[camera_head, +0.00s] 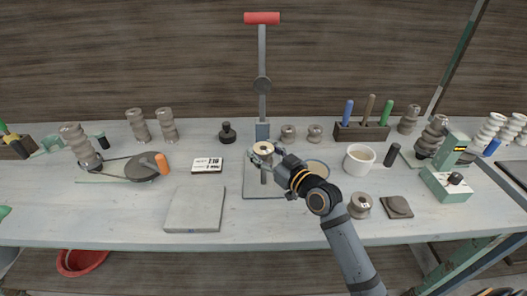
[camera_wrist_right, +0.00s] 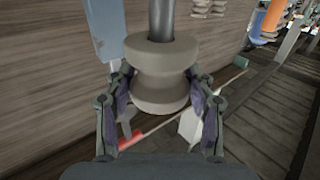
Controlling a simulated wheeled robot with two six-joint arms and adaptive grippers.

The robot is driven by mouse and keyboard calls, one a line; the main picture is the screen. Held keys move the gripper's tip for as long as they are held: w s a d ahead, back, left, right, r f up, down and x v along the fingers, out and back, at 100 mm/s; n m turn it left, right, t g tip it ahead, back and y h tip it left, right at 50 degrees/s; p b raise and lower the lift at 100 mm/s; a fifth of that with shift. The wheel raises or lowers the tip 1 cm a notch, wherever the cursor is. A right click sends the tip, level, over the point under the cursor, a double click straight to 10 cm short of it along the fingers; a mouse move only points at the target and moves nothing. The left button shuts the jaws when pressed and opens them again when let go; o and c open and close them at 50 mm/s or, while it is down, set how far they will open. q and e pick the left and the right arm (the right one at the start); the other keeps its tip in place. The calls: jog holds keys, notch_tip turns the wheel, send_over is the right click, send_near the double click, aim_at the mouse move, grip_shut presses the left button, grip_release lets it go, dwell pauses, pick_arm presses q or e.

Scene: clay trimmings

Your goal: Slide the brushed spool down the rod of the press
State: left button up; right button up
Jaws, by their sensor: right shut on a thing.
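The brushed spool (camera_head: 263,148), a grey-tan waisted ring, is held in my right gripper (camera_head: 275,156) above the grey base plate (camera_head: 250,188) of the press. In the right wrist view the spool (camera_wrist_right: 158,85) sits between the two fingers, which touch its sides. The short dark rod (camera_head: 263,176) stands upright under the spool. In the right wrist view the rod (camera_wrist_right: 160,20) runs into the spool's bore; how far in is hidden. The press column (camera_head: 262,55) with a red handle (camera_head: 262,18) rises behind. My left gripper is out of view.
A white cup (camera_head: 359,160) and a tool rack (camera_head: 362,131) are further right. A grey slab (camera_head: 195,209) lies to the left.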

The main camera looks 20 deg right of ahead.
jog(key=shift+f+b, duration=1.85)
jog(key=shift+f, duration=0.1)
jog(key=o, duration=1.4)
jog(key=shift+o, duration=0.2)
